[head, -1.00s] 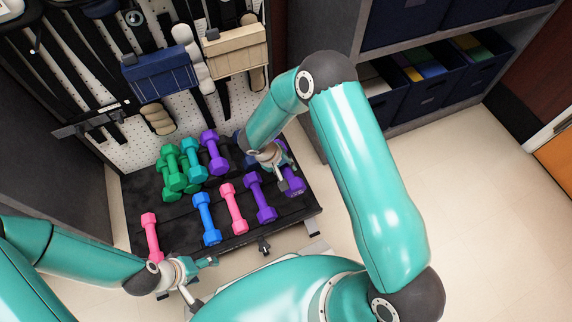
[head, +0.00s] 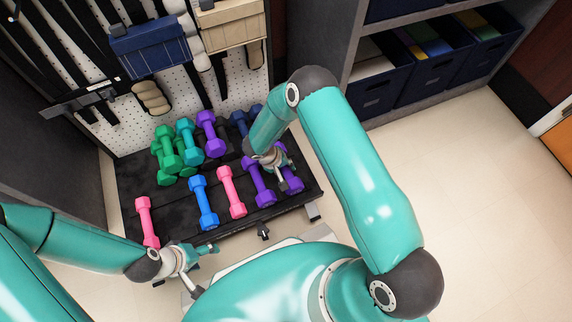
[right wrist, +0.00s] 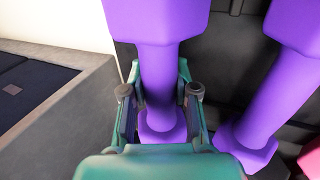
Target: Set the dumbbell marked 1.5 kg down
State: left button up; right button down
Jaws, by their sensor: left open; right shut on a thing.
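My right gripper (head: 279,168) is shut on a purple dumbbell (head: 292,181) at the right end of the black rack (head: 180,222). In the right wrist view, its fingers close on the handle of this purple dumbbell (right wrist: 156,75) from both sides. No weight marking is legible, and whether the dumbbell touches the rack cannot be told. Another purple dumbbell (head: 260,184) lies just left of it; in the right wrist view it is at the right (right wrist: 262,100). My left gripper (head: 210,249) is open and empty in front of the rack.
The front row also holds two pink dumbbells (head: 231,192) (head: 147,222) and a blue one (head: 203,202). Green, teal and purple dumbbells (head: 211,135) lie in the back row. A gap shows between the left pink and blue ones. A shelf with dark bins (head: 381,86) stands right.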

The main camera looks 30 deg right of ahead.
jog(key=shift+w+f, duration=0.1)
jog(key=shift+f, duration=0.55)
jog(key=c, duration=0.9)
grip_release()
jog(key=shift+r, duration=0.1)
